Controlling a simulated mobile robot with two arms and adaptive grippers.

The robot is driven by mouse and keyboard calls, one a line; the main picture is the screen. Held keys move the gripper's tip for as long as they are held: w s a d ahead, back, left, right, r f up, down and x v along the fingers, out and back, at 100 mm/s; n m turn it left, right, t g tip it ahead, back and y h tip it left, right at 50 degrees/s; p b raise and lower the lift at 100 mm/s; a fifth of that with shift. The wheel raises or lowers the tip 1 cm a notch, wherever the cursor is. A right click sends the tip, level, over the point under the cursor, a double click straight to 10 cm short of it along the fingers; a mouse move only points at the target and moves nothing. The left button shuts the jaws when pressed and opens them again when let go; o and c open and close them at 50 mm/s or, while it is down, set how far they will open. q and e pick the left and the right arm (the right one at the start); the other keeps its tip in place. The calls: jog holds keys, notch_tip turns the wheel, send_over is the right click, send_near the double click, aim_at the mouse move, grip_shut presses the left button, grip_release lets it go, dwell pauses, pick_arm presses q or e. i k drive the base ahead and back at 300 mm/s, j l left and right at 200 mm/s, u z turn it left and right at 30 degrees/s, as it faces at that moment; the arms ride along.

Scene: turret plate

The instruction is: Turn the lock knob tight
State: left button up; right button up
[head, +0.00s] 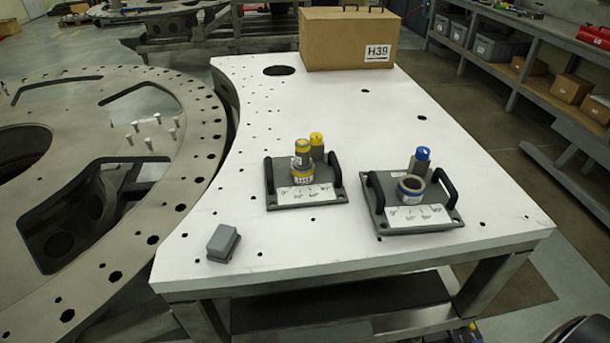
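Two grey fixture plates with black handles lie on the white table. The left plate (331,197) bears a stacked cylinder (301,163) with yellow bands and, just behind it to the right, a yellow-topped knob-like post (317,145). The right plate (390,222) bears a grey ring (411,188) with a blue band and, behind it, an upright blue-topped knob-like post (421,158). I cannot tell which of these posts is the lock knob, or how tight either one is. Neither of my grippers is in view.
The white table (330,245) has clear space around the plates. A small grey box (223,242) lies at its front left. A cardboard box (348,38) marked H39 stands at the back. A large round metal turret plate (180,190) is at the left; shelves with bins stand at the right.

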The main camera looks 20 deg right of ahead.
aim_at(315, 139)
jog(key=z, duration=0.35)
jog(key=i+j+z, duration=0.1)
jog(key=z, duration=0.3)
jog(key=j+z, duration=0.15)
jog(key=z, duration=0.2)
